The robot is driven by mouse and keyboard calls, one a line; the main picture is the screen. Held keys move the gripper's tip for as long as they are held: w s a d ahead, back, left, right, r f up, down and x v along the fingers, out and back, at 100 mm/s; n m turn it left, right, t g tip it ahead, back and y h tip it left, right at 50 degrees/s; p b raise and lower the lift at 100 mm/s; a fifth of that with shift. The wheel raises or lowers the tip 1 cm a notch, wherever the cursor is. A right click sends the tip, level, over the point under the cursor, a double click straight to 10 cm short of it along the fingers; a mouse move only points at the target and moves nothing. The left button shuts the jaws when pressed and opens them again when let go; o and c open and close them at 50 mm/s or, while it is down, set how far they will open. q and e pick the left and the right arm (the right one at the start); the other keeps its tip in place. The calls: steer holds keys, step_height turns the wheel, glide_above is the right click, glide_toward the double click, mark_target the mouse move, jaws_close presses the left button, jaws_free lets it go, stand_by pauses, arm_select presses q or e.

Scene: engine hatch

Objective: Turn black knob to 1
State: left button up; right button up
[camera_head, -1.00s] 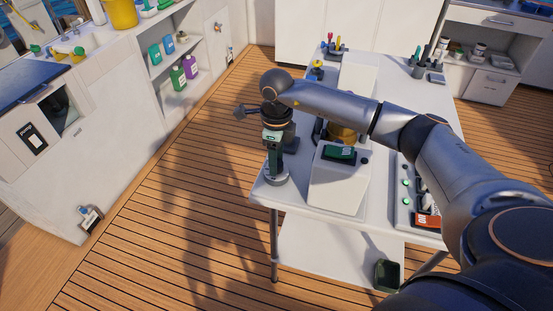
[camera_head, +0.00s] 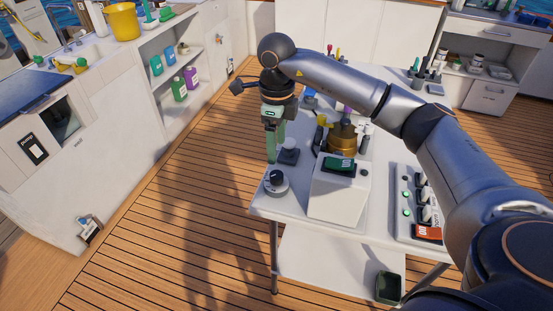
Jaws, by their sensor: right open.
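The black knob (camera_head: 277,178) sits on a round grey base at the left front corner of the white table (camera_head: 262,206). Its pointer and number marks are too small to read. My right gripper (camera_head: 271,160) points down just above the knob and slightly behind it, apart from it. Its green fingers are open and hold nothing. My left gripper is not in view.
A white box with a green-screened switch (camera_head: 338,166) stands right of the knob. Behind it is a brass-coloured device (camera_head: 342,138). A panel with green lights and an orange switch (camera_head: 428,232) is at the right. The floor left of the table is clear.

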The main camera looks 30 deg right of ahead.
steer(key=shift+r, duration=1.55)
steer(key=shift+a+f, duration=0.1)
